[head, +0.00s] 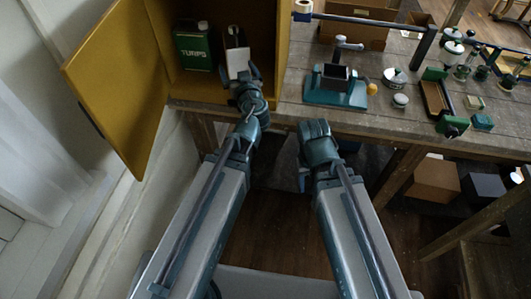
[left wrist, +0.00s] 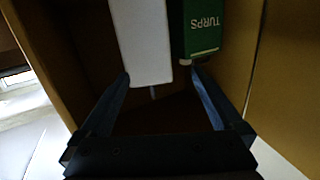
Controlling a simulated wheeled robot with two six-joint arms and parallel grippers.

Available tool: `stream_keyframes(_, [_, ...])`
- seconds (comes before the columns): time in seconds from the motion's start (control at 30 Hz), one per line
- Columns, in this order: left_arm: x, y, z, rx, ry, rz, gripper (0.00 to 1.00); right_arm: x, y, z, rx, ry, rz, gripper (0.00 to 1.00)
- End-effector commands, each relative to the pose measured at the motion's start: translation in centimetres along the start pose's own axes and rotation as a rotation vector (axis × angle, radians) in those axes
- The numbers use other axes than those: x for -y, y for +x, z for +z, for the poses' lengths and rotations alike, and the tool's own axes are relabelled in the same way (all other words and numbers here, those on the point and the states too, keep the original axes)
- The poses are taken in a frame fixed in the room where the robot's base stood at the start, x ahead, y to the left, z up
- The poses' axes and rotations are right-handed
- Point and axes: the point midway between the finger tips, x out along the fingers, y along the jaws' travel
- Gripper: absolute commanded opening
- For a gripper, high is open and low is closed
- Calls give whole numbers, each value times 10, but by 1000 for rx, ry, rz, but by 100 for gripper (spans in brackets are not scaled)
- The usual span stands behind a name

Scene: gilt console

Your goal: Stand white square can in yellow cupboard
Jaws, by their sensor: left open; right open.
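The yellow cupboard (head: 272,50) stands on the bench with its door (head: 120,75) swung open to the left. The white square can (head: 237,62) is inside the cupboard, right of a green TURPS can (head: 193,52), and looks upright. My left gripper (head: 243,76) is at the cupboard opening, in front of the white can. In the left wrist view, the open left fingers (left wrist: 160,76) are apart at the white can's (left wrist: 142,40) near end, with gaps beside it. The green can (left wrist: 202,30) is close to one fingertip. My right gripper (head: 315,128) is open and empty before the bench edge.
Right of the cupboard, the bench (head: 290,115) holds a teal tool with a clamp (head: 337,88). Several small jars and tins, such as a round white tin (head: 395,78), stand farther right. A cardboard box (head: 435,180) sits under the bench.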

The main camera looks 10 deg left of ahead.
Motion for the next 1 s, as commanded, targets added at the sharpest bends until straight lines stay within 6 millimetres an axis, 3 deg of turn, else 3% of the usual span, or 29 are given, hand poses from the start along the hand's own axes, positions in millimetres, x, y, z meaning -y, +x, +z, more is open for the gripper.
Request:
stream_keyframes(0.17, [18,-35,75,354,135,-130,100,0,0,0,0,0,0,50])
stream_keyframes(0.3, [12,-94,146,746,313,-72,100,0,0,0,0,0,0,50])
stream_keyframes(0.43, [-3,-160,192,1067,476,108,100,0,0,0,0,0,0,50])
stream_keyframes(0.6, [-20,-228,217,1321,623,369,100,0,0,0,0,0,0,50])
stream_keyframes(0.7, [-25,-249,221,1388,664,465,100,0,0,0,0,0,0,50])
stream_keyframes(1.0, [-27,-258,222,1415,684,511,100,0,0,0,0,0,0,50])
